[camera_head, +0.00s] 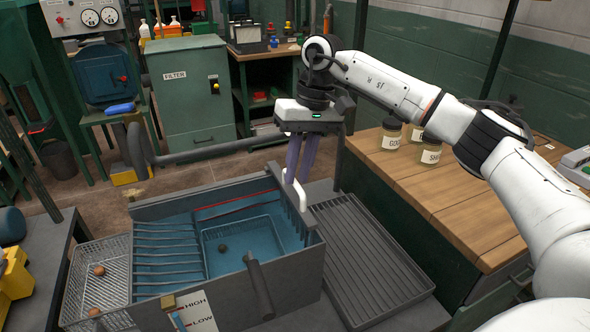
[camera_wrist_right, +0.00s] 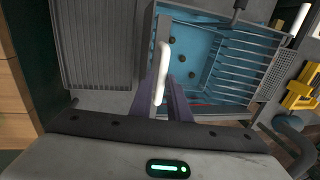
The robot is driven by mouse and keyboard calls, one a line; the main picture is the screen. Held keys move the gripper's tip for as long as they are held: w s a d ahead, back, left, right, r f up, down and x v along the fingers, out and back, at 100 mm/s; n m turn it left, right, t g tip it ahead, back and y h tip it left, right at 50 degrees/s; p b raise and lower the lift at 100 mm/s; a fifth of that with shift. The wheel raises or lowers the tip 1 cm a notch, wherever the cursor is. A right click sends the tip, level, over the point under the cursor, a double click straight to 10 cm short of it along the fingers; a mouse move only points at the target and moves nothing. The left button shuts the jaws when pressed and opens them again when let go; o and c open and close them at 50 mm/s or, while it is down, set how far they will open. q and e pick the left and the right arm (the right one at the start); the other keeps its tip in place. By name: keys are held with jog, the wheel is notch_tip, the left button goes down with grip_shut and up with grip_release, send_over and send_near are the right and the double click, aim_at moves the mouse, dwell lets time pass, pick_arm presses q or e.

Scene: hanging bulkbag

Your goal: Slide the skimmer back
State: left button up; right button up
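The skimmer shows as a dark comb (camera_head: 290,207) with a white handle (camera_head: 297,188) at the right end of the blue-lined tank (camera_head: 150,212). The white handle also shows in the right wrist view (camera_wrist_right: 162,70). My right gripper (camera_head: 298,178) points down at the handle from above. Its two purple fingers (camera_wrist_right: 167,85) stand apart, with the handle seen between and in front of them. I see no clear grip on it. The fingers hide part of the handle. My left gripper is not in view.
A ribbed grey drain tray (camera_head: 365,262) lies right of the tank. A wire basket (camera_head: 228,242) sits inside the tank, and a mesh tray (camera_head: 97,275) is at its left. Jars (camera_head: 391,133) stand on the wooden bench at right. A grey pipe (camera_head: 215,152) runs behind the tank.

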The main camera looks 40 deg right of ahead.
jog(key=shift+o, duration=1.3)
jog(key=shift+d, duration=0.2)
jog(key=shift+a, duration=0.1)
jog(key=shift+r, duration=0.15)
notch_tip(320, 180, up, 10)
jog(key=d, duration=0.2)
jog(key=shift+s, duration=0.25)
